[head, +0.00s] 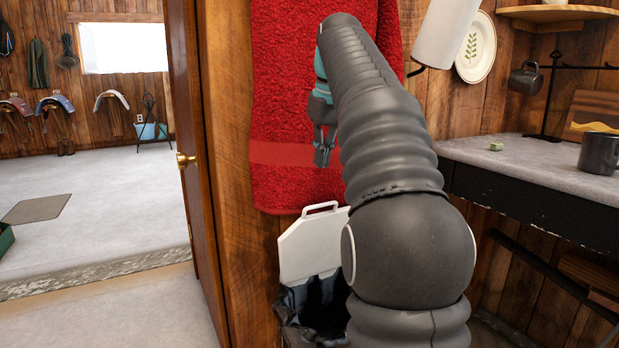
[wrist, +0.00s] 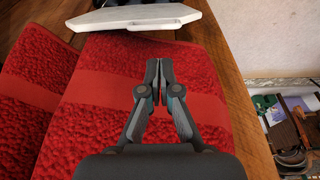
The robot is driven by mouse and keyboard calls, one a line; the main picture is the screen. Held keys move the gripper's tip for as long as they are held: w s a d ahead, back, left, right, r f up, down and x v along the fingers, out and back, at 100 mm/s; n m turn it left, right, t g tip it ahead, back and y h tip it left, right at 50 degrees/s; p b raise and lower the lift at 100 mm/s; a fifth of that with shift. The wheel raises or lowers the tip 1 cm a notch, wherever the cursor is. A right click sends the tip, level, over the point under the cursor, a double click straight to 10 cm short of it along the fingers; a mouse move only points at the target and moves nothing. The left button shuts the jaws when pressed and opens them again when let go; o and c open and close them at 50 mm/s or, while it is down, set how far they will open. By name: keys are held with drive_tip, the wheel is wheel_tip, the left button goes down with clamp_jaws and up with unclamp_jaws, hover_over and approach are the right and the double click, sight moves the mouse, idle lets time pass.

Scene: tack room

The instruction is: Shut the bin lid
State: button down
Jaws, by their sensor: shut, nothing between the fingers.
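The white bin lid (head: 312,248) stands raised and open at the back of the bin, with its handle at the top edge. The bin (head: 317,305) below it shows a dark, crumpled liner in its open mouth; my arm hides its right part. My gripper (head: 323,160) is above the lid, in front of the red towel, and apart from the lid. In the wrist view its closed fingertips (wrist: 153,66) are empty, and the lid (wrist: 138,18) lies beyond them at the top of the picture.
The red towel (head: 293,105) hangs on the wall behind my gripper. A wooden door (head: 203,170) with a brass knob stands open at left. A counter (head: 540,165) with a dark mug (head: 598,153) is at right. Open floor shows through the doorway.

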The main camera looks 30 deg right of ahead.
drive_tip(key=b+x, duration=0.1)
drive_tip(key=x, duration=0.5)
drive_tip(key=d+b+x, duration=0.1)
drive_tip(key=x, duration=0.2)
drive_tip(key=shift+w+f+b, duration=0.1)
drive_tip(key=shift+w+b, duration=0.2)
